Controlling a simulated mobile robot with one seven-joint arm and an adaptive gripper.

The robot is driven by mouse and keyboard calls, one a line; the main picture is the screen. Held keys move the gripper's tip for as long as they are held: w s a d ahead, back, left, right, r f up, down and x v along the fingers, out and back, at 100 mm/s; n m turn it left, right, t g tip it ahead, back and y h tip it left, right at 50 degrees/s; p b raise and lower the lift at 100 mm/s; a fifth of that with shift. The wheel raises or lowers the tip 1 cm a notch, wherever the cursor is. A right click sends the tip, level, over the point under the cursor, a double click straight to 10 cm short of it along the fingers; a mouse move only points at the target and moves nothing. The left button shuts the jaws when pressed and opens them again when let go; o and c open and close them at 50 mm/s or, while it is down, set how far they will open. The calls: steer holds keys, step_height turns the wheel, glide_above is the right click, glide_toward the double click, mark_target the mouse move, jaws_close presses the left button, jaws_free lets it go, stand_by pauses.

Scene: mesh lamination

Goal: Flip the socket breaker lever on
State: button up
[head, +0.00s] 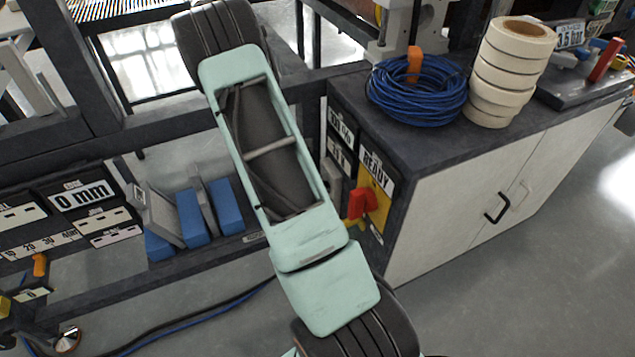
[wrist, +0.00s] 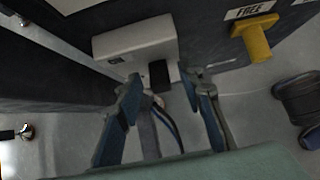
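In the wrist view a pale box (wrist: 120,45) is fixed to a dark panel. A short black lever (wrist: 158,75) sticks out of its lower right part; I take this to be the socket breaker. My gripper (wrist: 163,85) is open, its two blue fingers apart. The lever shows in the gap between the fingertips; I cannot tell how far beyond them it is or whether either finger touches it. In the head view my arm hides the gripper and the breaker.
A yellow knob (wrist: 254,42) under a "FREE" label is right of the pale box. In the head view a red handle (head: 362,203) on a yellow plate is close right of my arm. The cabinet top holds a blue cable coil (head: 416,92) and tape rolls (head: 508,75).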

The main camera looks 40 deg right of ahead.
steer(key=v, duration=1.2)
stand_by(0.4)
